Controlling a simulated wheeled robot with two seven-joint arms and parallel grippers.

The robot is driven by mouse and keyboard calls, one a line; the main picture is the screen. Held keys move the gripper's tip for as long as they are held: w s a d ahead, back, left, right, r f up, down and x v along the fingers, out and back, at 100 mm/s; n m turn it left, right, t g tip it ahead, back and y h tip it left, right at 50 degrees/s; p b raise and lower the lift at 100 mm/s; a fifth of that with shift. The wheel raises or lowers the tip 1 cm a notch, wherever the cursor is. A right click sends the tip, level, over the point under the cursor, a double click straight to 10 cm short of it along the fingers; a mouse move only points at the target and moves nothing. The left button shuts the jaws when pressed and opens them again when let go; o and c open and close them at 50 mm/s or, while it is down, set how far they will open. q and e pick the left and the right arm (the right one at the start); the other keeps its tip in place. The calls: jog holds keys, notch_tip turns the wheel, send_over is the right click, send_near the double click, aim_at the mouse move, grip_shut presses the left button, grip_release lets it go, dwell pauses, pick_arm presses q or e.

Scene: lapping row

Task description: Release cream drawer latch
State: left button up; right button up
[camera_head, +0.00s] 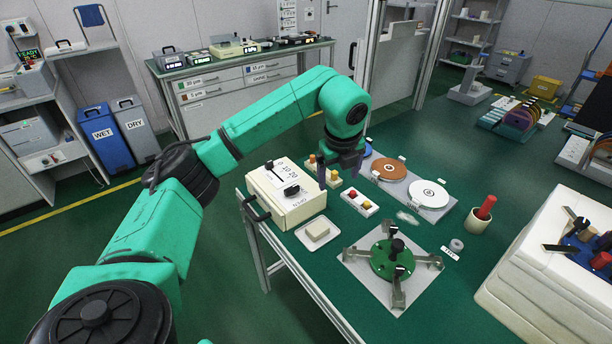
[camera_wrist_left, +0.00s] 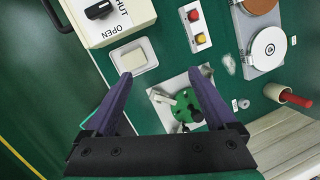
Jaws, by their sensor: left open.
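The cream drawer (camera_head: 284,208) is a cream box on the green bench, left of my left gripper. On its top is a black knob latch (camera_head: 291,190), which also shows in the left wrist view (camera_wrist_left: 98,11) beside the words SHUT and OPEN. The knob lies nearer SHUT, though its exact pointing is hard to tell. My left gripper (camera_head: 340,174) hangs above the bench to the right of the box, apart from the latch. In the left wrist view its two dark fingers (camera_wrist_left: 160,76) are spread with nothing held between them. My right gripper is not in view.
A pale block on a white tray (camera_head: 301,239) sits in front of the box. A green disc fixture (camera_head: 392,260), a red-and-yellow button box (camera_head: 359,203), lapping discs (camera_head: 428,194) and a cup with a red handle (camera_head: 479,217) stand further right. A black handle (camera_head: 254,208) sticks out at left.

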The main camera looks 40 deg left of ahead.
aim_at(292, 188)
pick_arm(q)
jog(key=s+a+r+n+g+y, duration=0.2)
jog(key=a+r+n+y, duration=0.1)
jog(key=a, duration=0.6)
jog(key=x, duration=0.4)
jog(key=p+x, duration=0.1)
jog(key=x, duration=0.8)
jog(key=shift+w+d+f, duration=0.2)
jog(key=shift+f, duration=0.2)
jog(key=c, duration=1.4)
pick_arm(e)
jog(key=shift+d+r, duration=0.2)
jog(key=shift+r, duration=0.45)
